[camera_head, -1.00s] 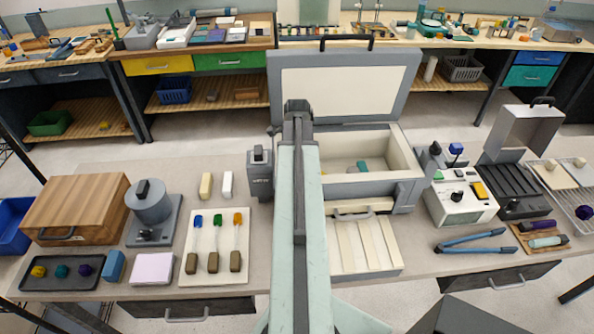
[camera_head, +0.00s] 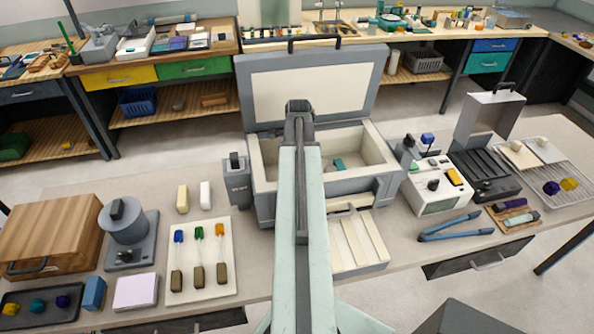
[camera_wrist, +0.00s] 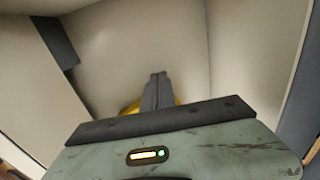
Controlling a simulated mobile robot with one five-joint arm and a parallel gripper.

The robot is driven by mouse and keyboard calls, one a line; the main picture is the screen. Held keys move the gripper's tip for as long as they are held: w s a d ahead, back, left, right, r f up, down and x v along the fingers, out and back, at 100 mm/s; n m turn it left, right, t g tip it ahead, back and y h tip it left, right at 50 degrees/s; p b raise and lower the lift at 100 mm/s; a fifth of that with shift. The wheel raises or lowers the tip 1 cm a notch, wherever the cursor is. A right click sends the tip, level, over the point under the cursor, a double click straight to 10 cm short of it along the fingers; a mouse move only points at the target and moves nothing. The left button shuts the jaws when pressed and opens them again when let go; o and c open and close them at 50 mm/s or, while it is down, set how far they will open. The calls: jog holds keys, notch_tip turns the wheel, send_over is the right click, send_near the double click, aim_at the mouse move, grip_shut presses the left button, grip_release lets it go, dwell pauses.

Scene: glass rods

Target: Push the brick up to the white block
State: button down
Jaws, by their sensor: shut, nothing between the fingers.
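My gripper (camera_wrist: 158,78) is shut and empty in the wrist view, its dark fingers in front of pale walls. A yellow thing (camera_wrist: 131,108) shows in part behind the fingers; I cannot tell what it is or whether they touch it. In the head view my arm hides the gripper. A white block (camera_head: 205,195) stands on the table left of the grey box. A cream-yellow brick (camera_head: 182,199) stands just left of it, with a narrow gap between them. I cannot tell which piece is the task's brick.
The open grey box (camera_head: 383,190) has pale inner walls and a teal piece (camera_head: 338,165) inside. Its raised lid (camera_head: 312,88) stands behind. A board (camera_head: 212,286) with coloured rods lies in front of the blocks. A white-and-grey device (camera_head: 437,203) stands to the right.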

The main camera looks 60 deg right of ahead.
jog(key=shift+w+a+r+p, duration=0.15)
jog(key=shift+r+p, duration=0.3)
notch_tip(320, 180, up, 9)
jog(key=p, duration=0.9)
jog(key=shift+s+d+r, duration=0.15)
jog(key=shift+s+d, duration=0.05)
